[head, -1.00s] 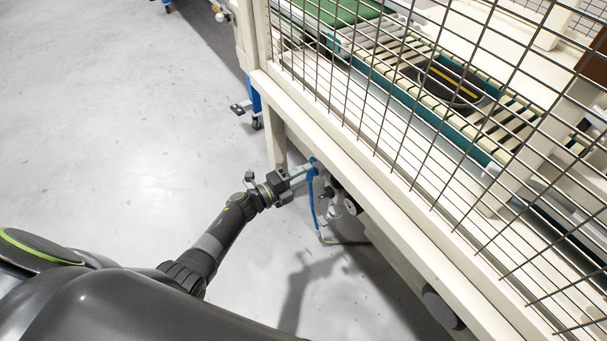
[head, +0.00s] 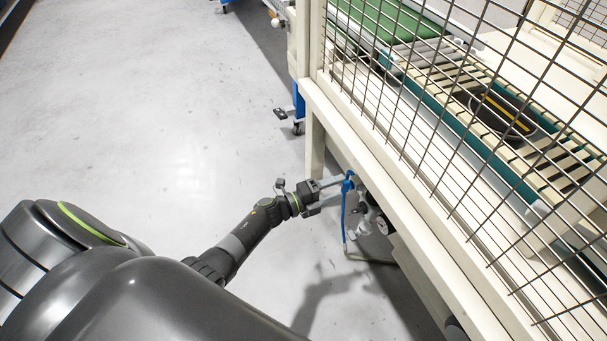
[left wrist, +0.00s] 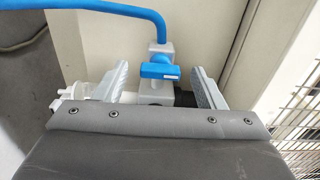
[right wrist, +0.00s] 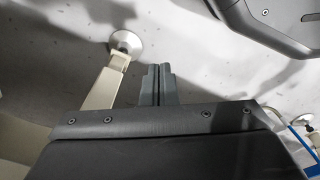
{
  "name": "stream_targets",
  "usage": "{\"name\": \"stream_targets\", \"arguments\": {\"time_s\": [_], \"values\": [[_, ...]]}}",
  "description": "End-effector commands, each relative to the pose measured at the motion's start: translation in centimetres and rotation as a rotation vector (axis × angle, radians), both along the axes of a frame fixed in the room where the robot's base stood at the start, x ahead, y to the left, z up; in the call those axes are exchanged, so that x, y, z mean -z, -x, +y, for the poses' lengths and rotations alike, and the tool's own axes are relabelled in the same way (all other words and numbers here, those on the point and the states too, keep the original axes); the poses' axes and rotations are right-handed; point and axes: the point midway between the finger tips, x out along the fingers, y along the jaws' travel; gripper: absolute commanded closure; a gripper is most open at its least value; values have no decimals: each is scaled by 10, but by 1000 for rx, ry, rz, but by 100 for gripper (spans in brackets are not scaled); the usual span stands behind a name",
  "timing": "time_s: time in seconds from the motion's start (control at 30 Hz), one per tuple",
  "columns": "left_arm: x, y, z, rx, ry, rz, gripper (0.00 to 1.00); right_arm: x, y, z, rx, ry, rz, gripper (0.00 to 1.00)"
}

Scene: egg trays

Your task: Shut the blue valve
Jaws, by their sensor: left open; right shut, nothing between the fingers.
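The blue valve (left wrist: 160,71) shows in the left wrist view as a short blue handle on a grey fitting, lying crosswise in the picture. A blue hose (left wrist: 95,8) runs from the top of the fitting to the left. My left gripper (left wrist: 160,80) is open, one finger on each side of the valve, with a gap visible on both sides. In the head view, the left gripper (head: 340,192) reaches the valve (head: 348,182) beside the machine's leg; the contact there is too small to judge. My right gripper (right wrist: 158,72) is shut and empty above the floor, away from the valve.
The machine's cream frame (head: 400,190) and wire mesh (head: 470,120) stand just right of the left gripper. A round gauge (head: 382,226) sits below the valve. A cream leg with a round foot (right wrist: 126,42) is near the right gripper. Floor (head: 150,110) at left is clear.

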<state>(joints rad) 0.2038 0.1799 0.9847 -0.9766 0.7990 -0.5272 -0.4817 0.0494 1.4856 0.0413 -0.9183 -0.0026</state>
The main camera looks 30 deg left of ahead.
Motion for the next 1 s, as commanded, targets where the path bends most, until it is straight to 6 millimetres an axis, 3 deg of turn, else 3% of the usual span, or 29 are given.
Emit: {"name": "stream_targets", "arguments": {"time_s": [0.2,0.6,0.8,1.0], "values": [[0,41,32,-1,-5,3,36,15,8,-6,-9,12,9,100],[1,110,86,-1,-2,5,36,17,8,-5,-9,12,7,100],[0,124,97,-1,-1,2,36,15,8,-5,-8,11,9,100],[0,125,98,-1,-1,1,36,13,6,-5,-8,10,5,100]]}}
